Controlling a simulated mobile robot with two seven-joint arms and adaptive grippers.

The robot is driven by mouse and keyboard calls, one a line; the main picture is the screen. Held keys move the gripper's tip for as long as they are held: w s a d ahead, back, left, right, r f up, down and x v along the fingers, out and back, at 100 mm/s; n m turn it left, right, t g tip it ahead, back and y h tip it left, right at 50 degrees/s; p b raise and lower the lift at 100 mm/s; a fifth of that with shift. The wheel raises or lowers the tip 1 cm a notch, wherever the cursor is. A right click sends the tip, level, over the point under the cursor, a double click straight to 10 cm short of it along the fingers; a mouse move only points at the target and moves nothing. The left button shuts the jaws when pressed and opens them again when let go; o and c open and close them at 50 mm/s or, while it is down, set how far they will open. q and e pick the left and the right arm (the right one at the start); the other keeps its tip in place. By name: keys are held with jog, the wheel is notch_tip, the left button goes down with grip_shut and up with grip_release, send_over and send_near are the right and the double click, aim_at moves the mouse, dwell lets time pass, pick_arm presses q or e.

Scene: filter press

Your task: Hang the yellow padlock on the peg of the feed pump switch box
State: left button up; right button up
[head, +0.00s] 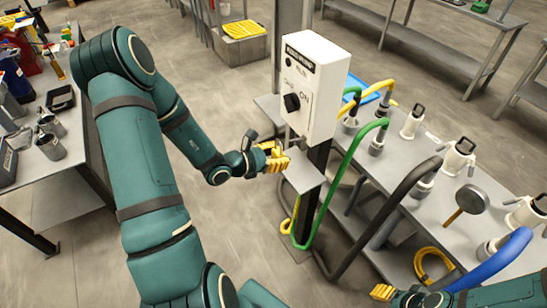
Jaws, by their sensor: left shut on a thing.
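The white feed pump switch box (315,85) stands on a dark post at the centre, with a black knob on its front. My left gripper (283,158) is just below and left of the box, beside its lower left edge. It is shut on a small yellow thing, seemingly the yellow padlock, which I cannot clearly separate from the yellow fingers. The padlock's shackle and the box's peg cannot be made out at this size. My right gripper (382,292) shows only its yellow fingers at the bottom edge, away from the box, and its opening is unclear.
A small grey plate (306,174) juts out below the box. Green, yellow and black hoses run right of it to a grey bench (405,180) with several fittings and a round mallet (467,204). A cluttered table (45,165) stands left.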

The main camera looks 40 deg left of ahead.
pick_arm(q)
jog(key=b+x, duration=0.2)
jog(key=x, duration=0.5)
dwell(0.8)
jog(key=shift+d+r, duration=0.1)
dwell(0.5)
jog(key=o, duration=1)
jog(key=shift+o, duration=0.2)
